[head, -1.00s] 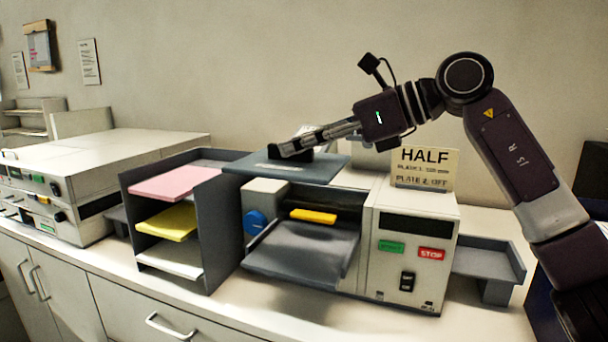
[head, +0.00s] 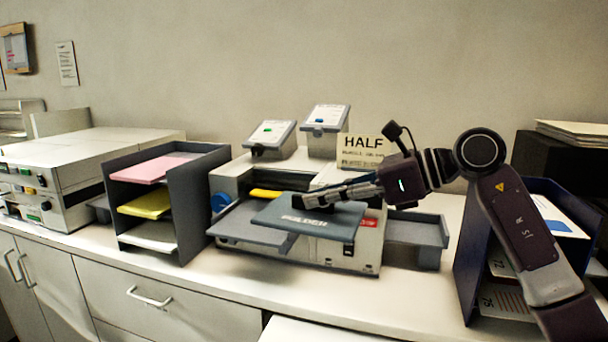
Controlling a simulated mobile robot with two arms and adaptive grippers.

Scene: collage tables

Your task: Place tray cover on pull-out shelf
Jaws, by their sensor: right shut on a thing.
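The tray cover (head: 275,217) is a flat dark blue-grey plate with "FOLDER" lettering and a dark handle on top. My right gripper (head: 308,199) is shut on that handle and holds the cover in front of the folding machine (head: 365,245), partly over its grey feed tray (head: 245,228). The cover hides part of the machine's front panel. A pale flat panel (head: 325,331) juts out below the counter's front edge at the bottom; it looks like the pull-out shelf, and only its far part shows. My left gripper is not in view.
A paper rack (head: 190,205) with pink, yellow and white sheets stands left of the machine. A grey side tray (head: 418,231) is at its right. A dark blue file holder (head: 470,245) stands behind my right arm. The counter's front strip is clear.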

